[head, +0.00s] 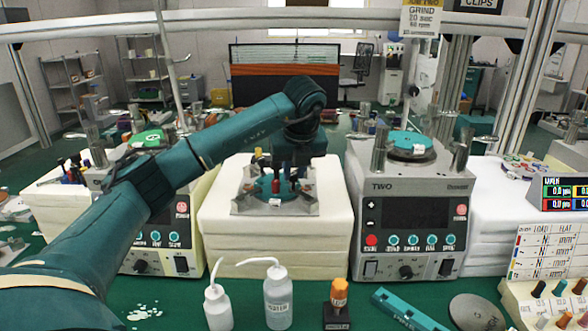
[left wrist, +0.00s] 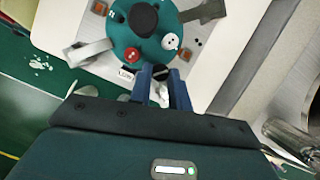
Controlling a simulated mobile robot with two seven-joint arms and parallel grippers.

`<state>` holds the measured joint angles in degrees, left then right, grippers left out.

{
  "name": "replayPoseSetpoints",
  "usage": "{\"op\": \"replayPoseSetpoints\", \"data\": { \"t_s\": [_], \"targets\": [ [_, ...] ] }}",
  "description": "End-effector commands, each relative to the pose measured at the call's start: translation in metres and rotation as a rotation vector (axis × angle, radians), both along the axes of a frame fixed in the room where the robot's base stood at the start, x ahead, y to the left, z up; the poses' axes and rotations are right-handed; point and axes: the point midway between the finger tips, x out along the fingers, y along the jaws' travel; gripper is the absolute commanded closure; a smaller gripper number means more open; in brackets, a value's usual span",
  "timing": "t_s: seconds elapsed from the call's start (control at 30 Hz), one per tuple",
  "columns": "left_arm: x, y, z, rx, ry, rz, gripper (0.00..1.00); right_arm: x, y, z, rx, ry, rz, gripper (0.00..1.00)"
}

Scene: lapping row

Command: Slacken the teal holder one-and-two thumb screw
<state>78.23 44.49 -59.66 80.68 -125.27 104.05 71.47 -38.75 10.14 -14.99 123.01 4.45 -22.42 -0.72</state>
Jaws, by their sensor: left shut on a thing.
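The teal holder (head: 262,186) sits in a grey metal fixture on the white block at the centre of the head view. In the left wrist view the round teal holder (left wrist: 125,38) carries a large black knob (left wrist: 143,18), a white piece with dark dots (left wrist: 169,41) and a red piece (left wrist: 129,54). A dark thumb screw (left wrist: 160,71) stands at its near rim, between the red and white pieces. My left gripper (left wrist: 161,84) reaches down at that rim, its blue fingers shut on the dark thumb screw. The screw's shank is hidden. My right gripper is not in view.
Grey machines stand left (head: 150,240) and right (head: 410,215) of the white block (head: 240,238). Some green mat is clear.

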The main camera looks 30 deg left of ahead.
Motion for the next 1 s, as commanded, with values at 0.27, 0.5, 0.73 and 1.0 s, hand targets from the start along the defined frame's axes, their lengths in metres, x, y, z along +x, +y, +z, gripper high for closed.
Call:
{"op": "replayPoseSetpoints", "data": {
  "t_s": [0.27, 0.5, 0.73, 1.0],
  "targets": [
    [0.0, 0.0, 0.0, 0.0, 0.0, 0.017, 1.0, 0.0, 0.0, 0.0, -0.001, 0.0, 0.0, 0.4],
    [0.0, 0.0, 0.0, 0.0, 0.0, 0.016, 0.8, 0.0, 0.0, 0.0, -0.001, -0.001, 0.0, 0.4],
    [0.0, 0.0, 0.0, 0.0, 0.0, 0.015, 0.72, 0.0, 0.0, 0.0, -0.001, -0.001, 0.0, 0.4],
    [-0.003, -0.004, 0.012, -0.001, -0.003, 0.014, 0.72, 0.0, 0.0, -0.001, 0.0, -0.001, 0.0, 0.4]
  ]
}}
